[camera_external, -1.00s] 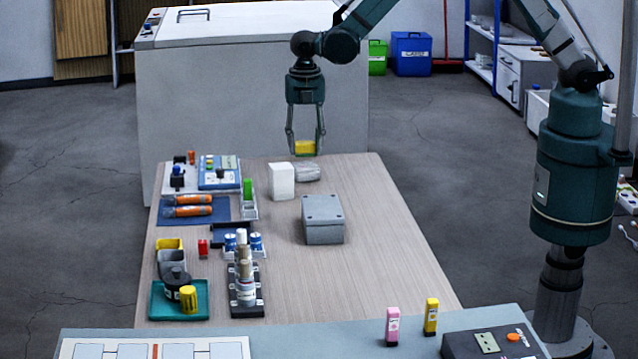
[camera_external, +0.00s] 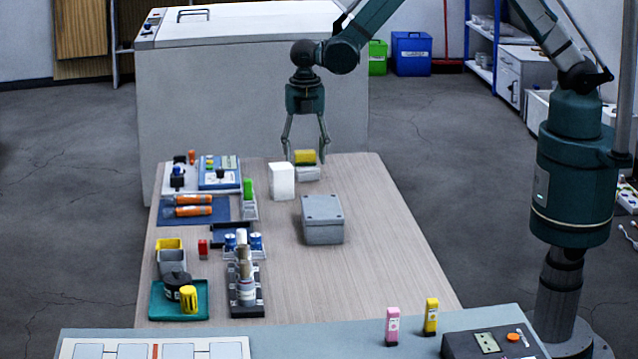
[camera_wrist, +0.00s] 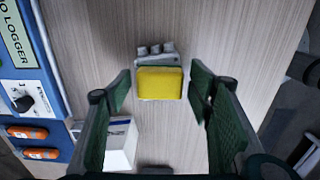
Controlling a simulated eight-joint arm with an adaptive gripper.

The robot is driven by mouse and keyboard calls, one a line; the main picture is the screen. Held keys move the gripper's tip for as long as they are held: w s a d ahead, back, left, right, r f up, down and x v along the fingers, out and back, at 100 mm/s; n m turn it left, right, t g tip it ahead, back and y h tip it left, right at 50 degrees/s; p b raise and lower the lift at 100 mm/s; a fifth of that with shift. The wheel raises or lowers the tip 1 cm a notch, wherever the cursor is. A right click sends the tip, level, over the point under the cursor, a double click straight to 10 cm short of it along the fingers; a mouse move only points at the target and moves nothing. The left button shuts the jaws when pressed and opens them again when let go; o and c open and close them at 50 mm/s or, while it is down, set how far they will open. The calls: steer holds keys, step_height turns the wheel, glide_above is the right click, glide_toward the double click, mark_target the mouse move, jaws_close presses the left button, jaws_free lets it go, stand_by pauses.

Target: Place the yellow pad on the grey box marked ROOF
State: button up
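The yellow pad (camera_external: 305,157) rests on top of a small grey box (camera_external: 308,174) at the far end of the table. In the wrist view the yellow pad (camera_wrist: 160,83) covers most of the box, whose far side with several grey stubs (camera_wrist: 155,49) shows beyond it. I cannot read any ROOF marking. My gripper (camera_external: 305,155) is over the box, pointing down. Its fingers are spread on either side of the pad, and in the wrist view a gap shows between the pad and each finger.
A white block (camera_external: 282,181) stands just left of the box, close to my left finger. A larger grey lidded box (camera_external: 322,220) stands nearer on the table. Instruments and orange cylinders (camera_external: 193,205) fill the left side. The table's right side is clear.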

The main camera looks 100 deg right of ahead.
mark_target(307, 152)
steer(key=shift+r, duration=0.15)
step_height(307, 152, up, 12)
steer(key=p, duration=0.1)
steer(key=shift+p, duration=0.35)
stand_by(0.4)
stand_by(0.6)
steer(key=s+a+r+m+t, duration=0.2)
steer(key=s+a+r+m, duration=0.2)
steer(key=s+r, duration=0.6)
steer(key=s+a+r+m+t, duration=0.1)
steer(key=s+a+r+m, duration=0.3)
steer(key=s+r, duration=0.55)
steer(key=s+a+m+t, duration=0.2)
steer(key=s+m, duration=0.3)
steer(key=s, duration=0.5)
steer(key=s+a+r+m+t, duration=0.1)
steer(key=s+m, duration=0.4)
steer(key=s, duration=0.6)
steer(key=shift+s+a+r+t, duration=0.3)
steer(key=shift+a+t, duration=0.2)
steer(key=shift+t, duration=0.1)
